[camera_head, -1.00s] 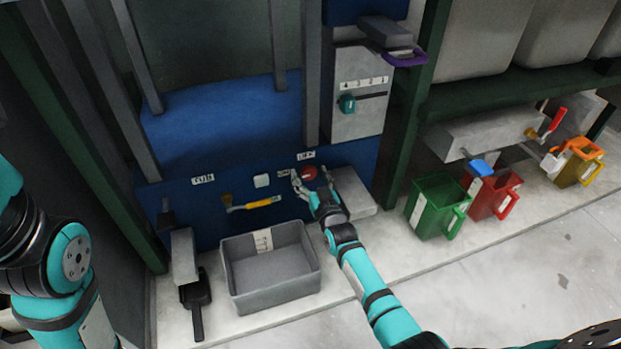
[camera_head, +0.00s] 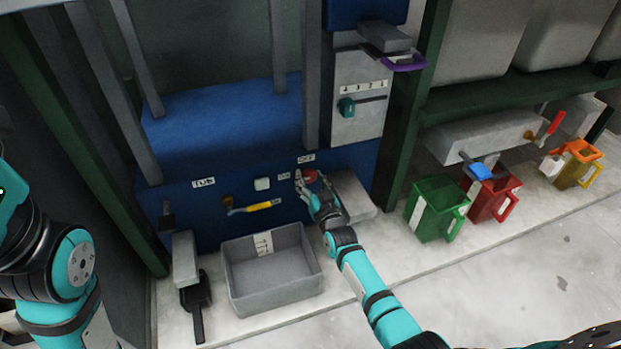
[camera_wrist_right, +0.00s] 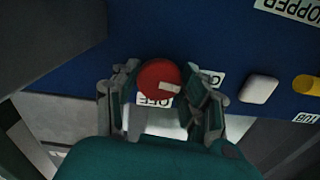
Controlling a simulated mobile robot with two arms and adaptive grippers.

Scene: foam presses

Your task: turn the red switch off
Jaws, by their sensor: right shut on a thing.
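The red switch (camera_head: 309,175) is a round knob on the blue machine front, below a white OFF label (camera_head: 306,159) and beside a second small label (camera_head: 284,176). In the right wrist view the red switch (camera_wrist_right: 158,80) has a white mark on its right side. The OFF label (camera_wrist_right: 155,101) shows below it, partly covered. My right gripper (camera_head: 312,184) is at the switch, shut on it, with one finger on each side in the wrist view. My left arm is at the left edge; its gripper is out of view.
A white button (camera_head: 262,184) and a yellow-handled lever (camera_head: 255,207) are left of the switch. A grey tub (camera_head: 272,297) stands below. A grey block (camera_head: 350,195) is just right of my right gripper. Green (camera_head: 436,208) and red (camera_head: 493,195) containers stand farther right.

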